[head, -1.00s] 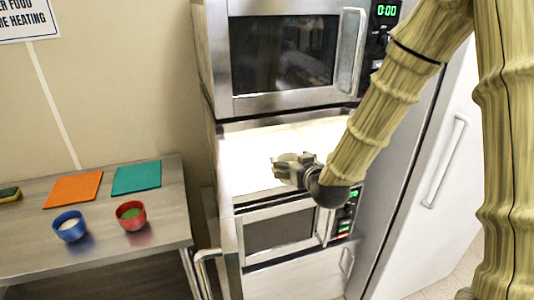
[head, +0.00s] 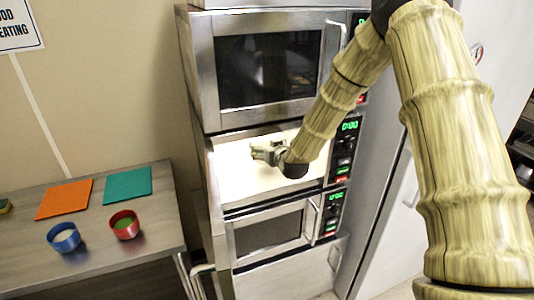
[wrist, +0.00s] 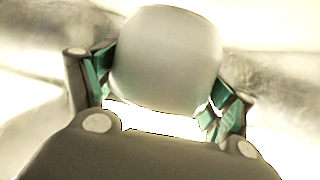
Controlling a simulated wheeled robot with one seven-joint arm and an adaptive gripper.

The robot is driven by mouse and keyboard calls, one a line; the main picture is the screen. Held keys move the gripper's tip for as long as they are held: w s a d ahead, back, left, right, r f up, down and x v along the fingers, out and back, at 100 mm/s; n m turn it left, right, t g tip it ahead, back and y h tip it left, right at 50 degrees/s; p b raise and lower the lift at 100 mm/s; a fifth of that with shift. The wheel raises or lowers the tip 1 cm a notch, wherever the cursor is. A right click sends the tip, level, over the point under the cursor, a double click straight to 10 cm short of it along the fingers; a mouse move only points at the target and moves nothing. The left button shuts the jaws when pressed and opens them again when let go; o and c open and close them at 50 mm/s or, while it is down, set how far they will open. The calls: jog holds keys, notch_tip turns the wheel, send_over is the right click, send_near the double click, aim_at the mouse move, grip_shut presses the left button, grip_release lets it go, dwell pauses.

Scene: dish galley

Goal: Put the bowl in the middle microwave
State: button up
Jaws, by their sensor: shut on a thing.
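The bowl shows as a pale, rounded thing (wrist: 165,62) between my green-padded fingers in the wrist view. My gripper (wrist: 160,88) is shut on it. In the head view my gripper (head: 262,152) reaches into the bright, open cavity of the middle microwave (head: 232,190). The bowl is hard to make out there against the glowing interior. I cannot tell whether it touches the cavity floor.
The top microwave (head: 268,70) and the bottom microwave (head: 268,235) are shut. A counter (head: 110,245) at the left carries a blue bowl (head: 64,237), a red bowl (head: 124,225), an orange mat (head: 64,198) and a teal mat (head: 128,184).

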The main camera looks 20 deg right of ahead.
jog(key=shift+f+p, duration=1)
jog(key=shift+f, duration=0.7)
jog(key=shift+f, duration=0.15)
jog(key=o, duration=1.3)
jog(key=shift+o, duration=0.2)
jog(key=shift+r, duration=0.25)
jog(key=shift+s+f, duration=0.1)
jog(key=shift+s, duration=0.25)
jog(key=b+v, duration=0.4)
jog(key=v, duration=0.7)
jog(key=shift+s, duration=0.25)
